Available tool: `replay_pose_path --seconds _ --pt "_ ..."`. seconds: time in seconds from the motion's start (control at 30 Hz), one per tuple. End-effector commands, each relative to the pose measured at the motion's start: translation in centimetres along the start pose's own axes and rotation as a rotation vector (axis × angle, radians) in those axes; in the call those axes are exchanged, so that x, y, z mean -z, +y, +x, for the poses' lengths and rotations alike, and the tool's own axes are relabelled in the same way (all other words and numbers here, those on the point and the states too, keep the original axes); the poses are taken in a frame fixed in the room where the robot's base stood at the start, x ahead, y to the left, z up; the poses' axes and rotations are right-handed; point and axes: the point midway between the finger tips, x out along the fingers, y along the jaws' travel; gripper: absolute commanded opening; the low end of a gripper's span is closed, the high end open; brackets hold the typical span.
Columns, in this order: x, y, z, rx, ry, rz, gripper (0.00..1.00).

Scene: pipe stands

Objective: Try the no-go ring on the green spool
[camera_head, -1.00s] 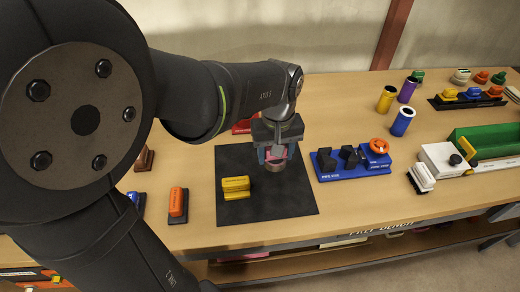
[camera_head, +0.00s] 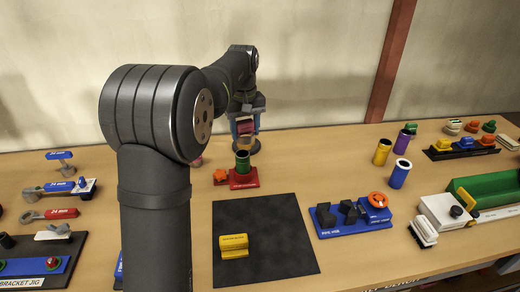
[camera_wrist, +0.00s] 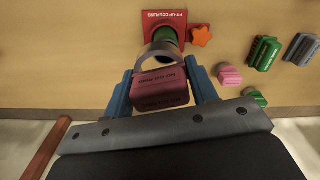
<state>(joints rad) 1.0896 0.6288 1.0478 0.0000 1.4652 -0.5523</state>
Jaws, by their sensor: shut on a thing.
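The green spool (camera_head: 243,158) stands upright on a red base (camera_head: 243,181) behind the black mat. It also shows in the wrist view (camera_wrist: 166,36), where the base is labelled as a fit-up coupling. My gripper (camera_wrist: 162,92) is shut on the pink-red handle (camera_wrist: 162,86) of the no-go ring. The grey ring (camera_wrist: 146,56) sticks out beyond the fingers and overlaps the spool in the wrist view. In the head view the ring (camera_head: 254,147) shows just behind and above the spool's top. I cannot tell whether they touch; the ring does not appear seated around the spool.
An orange star-shaped knob (camera_wrist: 201,37) sits beside the spool. A yellow block (camera_head: 234,246) lies on the black mat (camera_head: 280,235). A blue fixture (camera_head: 350,220) stands right of the mat. Wrenches and a bracket jig are at left.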

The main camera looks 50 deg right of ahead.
Motion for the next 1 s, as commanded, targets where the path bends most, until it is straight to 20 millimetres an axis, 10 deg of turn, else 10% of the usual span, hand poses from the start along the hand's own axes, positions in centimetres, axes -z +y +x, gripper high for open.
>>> replay_pose_path --seconds 1.0 --pt "1.9 -0.6 5.8 0.0 -0.001 -0.013 0.26"
